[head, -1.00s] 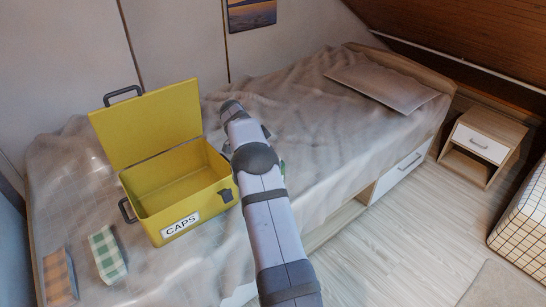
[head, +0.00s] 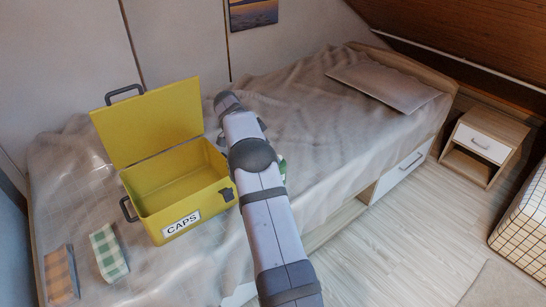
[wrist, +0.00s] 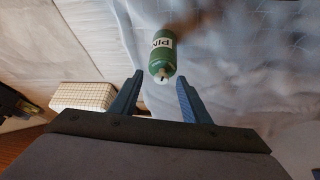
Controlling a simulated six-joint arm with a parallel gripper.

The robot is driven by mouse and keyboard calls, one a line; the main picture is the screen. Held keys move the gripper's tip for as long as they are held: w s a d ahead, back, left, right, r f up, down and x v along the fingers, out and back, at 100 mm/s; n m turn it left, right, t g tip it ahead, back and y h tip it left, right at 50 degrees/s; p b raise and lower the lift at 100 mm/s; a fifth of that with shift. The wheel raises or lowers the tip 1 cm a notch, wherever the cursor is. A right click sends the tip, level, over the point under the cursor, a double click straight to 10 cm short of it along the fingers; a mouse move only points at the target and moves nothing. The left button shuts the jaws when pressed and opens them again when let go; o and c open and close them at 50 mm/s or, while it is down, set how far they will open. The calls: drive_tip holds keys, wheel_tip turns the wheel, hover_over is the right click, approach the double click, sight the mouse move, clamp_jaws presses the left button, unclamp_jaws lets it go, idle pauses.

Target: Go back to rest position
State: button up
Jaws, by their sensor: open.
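My gripper (wrist: 160,77) is open in the wrist view, its two blue fingers apart with nothing pinched between them. A green bottle (wrist: 163,64) with a white label reading "PIN" shows just beyond the fingertips. I cannot tell how far it is from them. In the head view my arm reaches over the bed (head: 310,130), and the gripper itself is hidden behind the arm. A small green patch of the bottle (head: 282,165) shows at the arm's right side.
An open yellow box (head: 180,225) labelled "CAPS" stands on the bed left of my arm, its lid up. Orange (head: 60,275) and green (head: 108,252) checked blocks lie at the front left. A nightstand (head: 485,145) and checked ottoman (head: 525,215) are at right.

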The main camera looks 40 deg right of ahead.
drive_tip(key=shift+v, duration=1.95)
drive_tip(key=s+a+r+n+y+p, duration=0.1)
drive_tip(key=s+a+r+n+p, duration=0.25)
drive_tip(key=a, duration=0.25)
drive_tip(key=s+a+r+n+t+y+p, duration=0.1)
drive_tip(key=s+a+r+n+p, duration=0.1)
drive_tip(key=a+r+n+p, duration=0.3)
drive_tip(key=s+a+r+n+y+p, duration=0.1)
drive_tip(key=s+a+r+n+p, duration=0.15)
drive_tip(key=a, duration=0.45)
drive_tip(key=s+a+r+n+y+p, duration=0.1)
drive_tip(key=s+a+r+n+p, duration=0.2)
drive_tip(key=s, duration=0.4)
drive_tip(key=s+a+r+n+y+p, duration=0.1)
drive_tip(key=s+a+n+p, duration=0.25)
drive_tip(key=s+a, duration=0.3)
drive_tip(key=s+a+r+n+y+p, duration=0.1)
drive_tip(key=s+a+r+n+p, duration=0.2)
drive_tip(key=s, duration=0.5)
wheel_tip(320, 180, down, 36)
drive_tip(key=b, duration=3.3)
drive_tip(key=shift+w+a+f+b, duration=0.15)
drive_tip(key=shift+a+f+b, duration=0.05)
drive_tip(key=shift+a+b, duration=0.1)
